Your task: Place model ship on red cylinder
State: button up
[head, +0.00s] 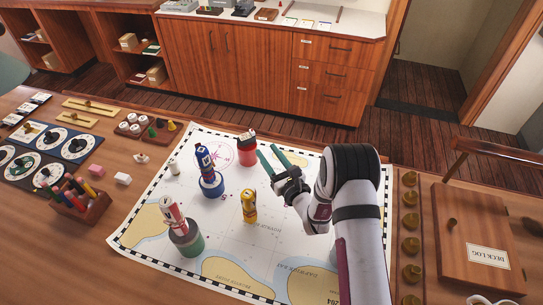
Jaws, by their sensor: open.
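The red cylinder (246,155) stands upright on the chart at the back, and a small dark and red shape shows at its top. I cannot clearly make out a model ship in this view. My gripper (266,151) has two green fingers, spread apart with nothing seen between them. It is just right of the red cylinder in the picture, reaching in from the right. A yellow can-like object (249,207) stands on the chart.
The white chart (225,232) lies on the wooden table. A pen box (82,205), dials (60,142) and small blocks are at left. A wooden deck log box (476,243) and several brass knobs (410,222) are at right. The front middle of the chart is clear.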

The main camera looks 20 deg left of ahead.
jog(key=d+r+m+g+h, duration=0.1)
jog(key=d+r+m+h, duration=0.35)
jog(key=d+m, duration=0.6)
jog(key=d+r+m+g+h, duration=0.2)
jog(key=d+r+m+h, duration=0.35)
jog(key=m, duration=0.75)
jog(key=s+d+m+g+h, duration=0.1)
jog(key=s+d+m+g, duration=0.1)
jog(key=s+d+m, duration=0.35)
jog(key=s+d+m+g+h, duration=0.2)
jog(key=s+d+m, duration=0.1)
jog(key=s+m, duration=0.55)
jog(key=s+r+m+g+y, duration=0.1)
jog(key=s+m+g, duration=0.2)
jog(key=s+m, duration=0.3)
jog(key=s+a+r+m+g+y, duration=0.1)
jog(key=s+m+g, duration=0.2)
jog(key=s+m, duration=0.4)
jog(key=s, duration=0.9)
jog(key=shift+s+r, duration=0.3)
jog(key=shift+r, duration=0.05)
